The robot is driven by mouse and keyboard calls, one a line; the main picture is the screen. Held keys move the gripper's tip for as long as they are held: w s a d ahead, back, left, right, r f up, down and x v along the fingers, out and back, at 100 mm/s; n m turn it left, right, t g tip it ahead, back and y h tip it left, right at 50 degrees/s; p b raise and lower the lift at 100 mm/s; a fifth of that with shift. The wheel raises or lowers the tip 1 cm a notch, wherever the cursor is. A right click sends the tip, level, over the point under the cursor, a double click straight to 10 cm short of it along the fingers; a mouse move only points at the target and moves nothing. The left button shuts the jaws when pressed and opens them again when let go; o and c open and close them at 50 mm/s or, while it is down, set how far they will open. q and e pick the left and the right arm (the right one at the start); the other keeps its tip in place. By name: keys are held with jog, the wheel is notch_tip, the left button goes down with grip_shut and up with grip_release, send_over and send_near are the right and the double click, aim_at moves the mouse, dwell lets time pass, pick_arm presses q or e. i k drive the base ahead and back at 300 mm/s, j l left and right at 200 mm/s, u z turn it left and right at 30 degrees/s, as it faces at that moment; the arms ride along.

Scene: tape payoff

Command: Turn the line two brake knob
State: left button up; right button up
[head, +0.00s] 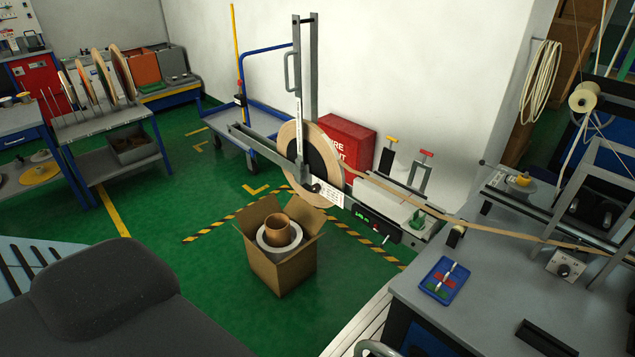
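The payoff stand (306,70) holds an upright reel (322,190) of tan tape at the middle of the head view. A small box with a round black dial knob (564,269) sits on the right bench. I cannot tell which of these, if either, is the line two brake knob; labels are too small to read. Neither of my grippers is in view.
An open cardboard box (272,262) stands on the floor before the stand. Tape (480,228) runs from the reel over the grey bench (470,318) at right. A blue tray (445,280) lies there. Green floor (205,215) is clear left of the box.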

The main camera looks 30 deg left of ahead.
aim_at(316, 188)
jog(key=i+j, duration=0.15)
jog(key=j, duration=0.2)
jog(key=i+j, duration=0.1)
jog(key=j, duration=0.25)
jog(key=i+j+z, duration=0.1)
jog(key=j, duration=0.25)
jog(key=i+j, duration=0.2)
jog(key=j, duration=0.15)
